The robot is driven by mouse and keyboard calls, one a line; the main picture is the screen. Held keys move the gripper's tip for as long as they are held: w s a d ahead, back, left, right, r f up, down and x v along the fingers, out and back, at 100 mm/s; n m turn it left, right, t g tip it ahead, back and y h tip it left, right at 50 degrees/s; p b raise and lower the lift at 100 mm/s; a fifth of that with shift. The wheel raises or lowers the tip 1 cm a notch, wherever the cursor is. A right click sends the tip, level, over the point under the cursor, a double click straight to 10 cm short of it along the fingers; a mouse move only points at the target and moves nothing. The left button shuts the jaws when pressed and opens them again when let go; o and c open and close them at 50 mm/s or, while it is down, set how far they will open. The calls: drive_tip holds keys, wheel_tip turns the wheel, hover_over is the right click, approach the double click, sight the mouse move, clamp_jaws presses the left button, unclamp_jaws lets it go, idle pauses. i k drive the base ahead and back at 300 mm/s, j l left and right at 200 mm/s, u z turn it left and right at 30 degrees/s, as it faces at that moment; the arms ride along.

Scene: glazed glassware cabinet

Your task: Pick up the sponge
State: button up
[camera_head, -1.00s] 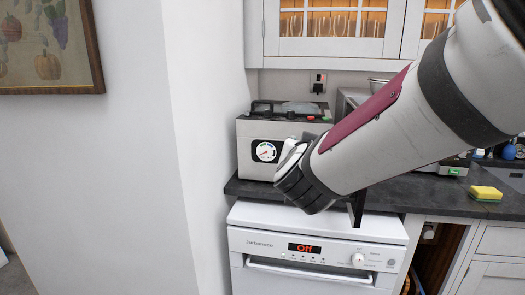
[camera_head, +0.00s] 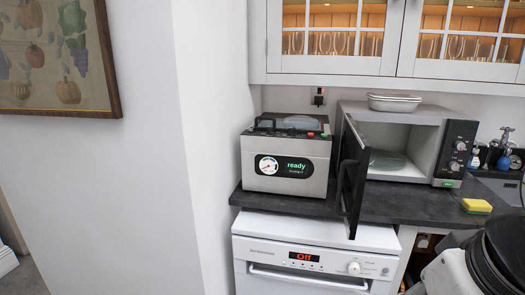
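The sponge (camera_head: 476,206) is yellow with a green underside. It lies flat on the dark countertop at the right, near the front edge and just left of the sink. Part of my arm shows at the lower right corner, below and in front of the sponge. My gripper is not visible, so its fingers and anything in it are hidden from me.
A microwave (camera_head: 447,150) stands with its dark door (camera_head: 350,180) open, jutting past the counter's front edge. A metal appliance reading "ready" (camera_head: 287,160) stands left of it. Bottles and a tap (camera_head: 502,140) are behind the sponge. Counter (camera_head: 410,203) left of the sponge is clear.

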sight(471, 206)
drive_tip(key=i+j+z, duration=0.2)
drive_tip(key=j+z, duration=0.2)
drive_tip(key=j, duration=0.2)
drive_tip(key=z, duration=0.9)
drive_tip(key=i+l+u, duration=0.15)
drive_tip(key=i+l, duration=0.15)
drive_tip(key=i+l+u, duration=0.2)
drive_tip(key=i+l, duration=0.2)
drive_tip(key=i+l+u, duration=0.15)
drive_tip(key=i+l, duration=0.25)
drive_tip(key=i+l+u, duration=0.2)
drive_tip(key=l, duration=0.3)
drive_tip(key=i+l+u, duration=0.15)
drive_tip(key=i+l, duration=0.25)
drive_tip(key=l, duration=0.1)
